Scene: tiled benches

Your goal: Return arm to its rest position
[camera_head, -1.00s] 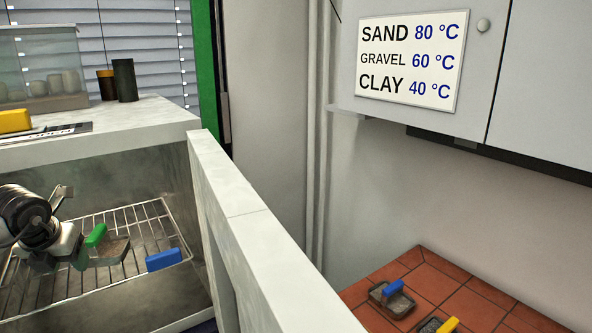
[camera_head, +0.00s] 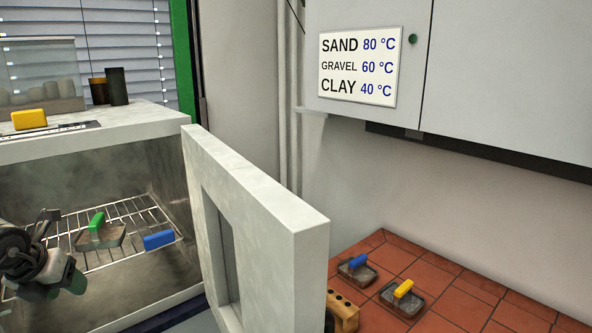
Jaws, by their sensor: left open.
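My left gripper (camera_head: 62,250) is at the lower left, in front of the open oven (camera_head: 170,160). Its jaws are open and empty, left of and apart from a tray with a green handle (camera_head: 97,222). That tray (camera_head: 110,238) sits on the wire rack (camera_head: 135,208) inside. A blue block-like handle (camera_head: 159,239) shows on the rack to its right. My right gripper is not in view.
The oven door (camera_head: 265,200) stands open to the right. On the red-tiled bench (camera_head: 450,300) are blue-handled (camera_head: 357,262) and yellow-handled (camera_head: 403,288) trays and a wooden block with holes (camera_head: 343,310). The wall cabinet's round knob (camera_head: 413,39) is green.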

